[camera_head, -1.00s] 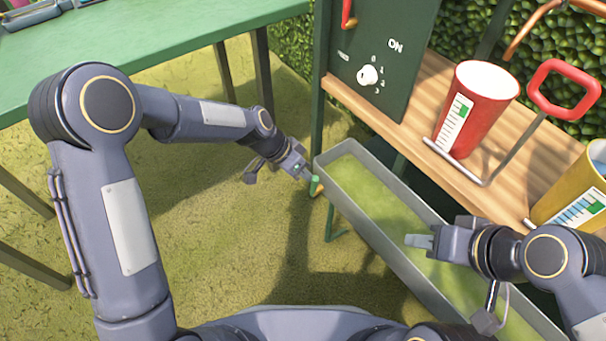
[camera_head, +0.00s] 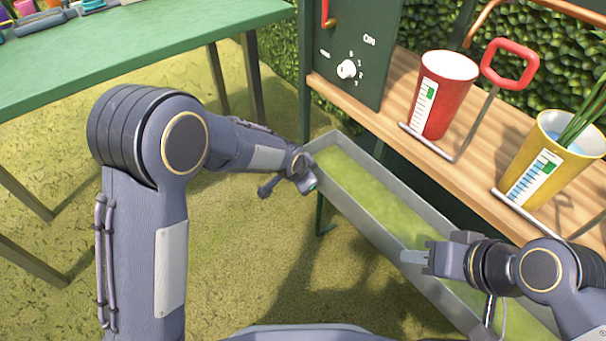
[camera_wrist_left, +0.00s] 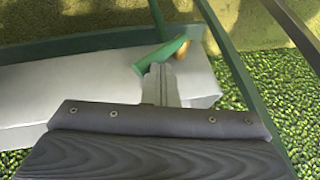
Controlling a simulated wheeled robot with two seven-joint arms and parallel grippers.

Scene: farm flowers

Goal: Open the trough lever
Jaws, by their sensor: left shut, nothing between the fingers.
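The trough (camera_head: 372,199) is a long grey metal box with a greenish inside, standing in front of the wooden shelf. In the left wrist view, the trough lever (camera_wrist_left: 162,56) has a green handle and a brass-coloured end, at the trough's end.
A red cup (camera_head: 441,96) and a yellow cup (camera_head: 548,165) with stems stand on the wooden shelf (camera_head: 480,150). A dark green panel with a white knob (camera_head: 347,69) rises behind the trough. A green table (camera_head: 130,55) is at left. Grass lies open between.

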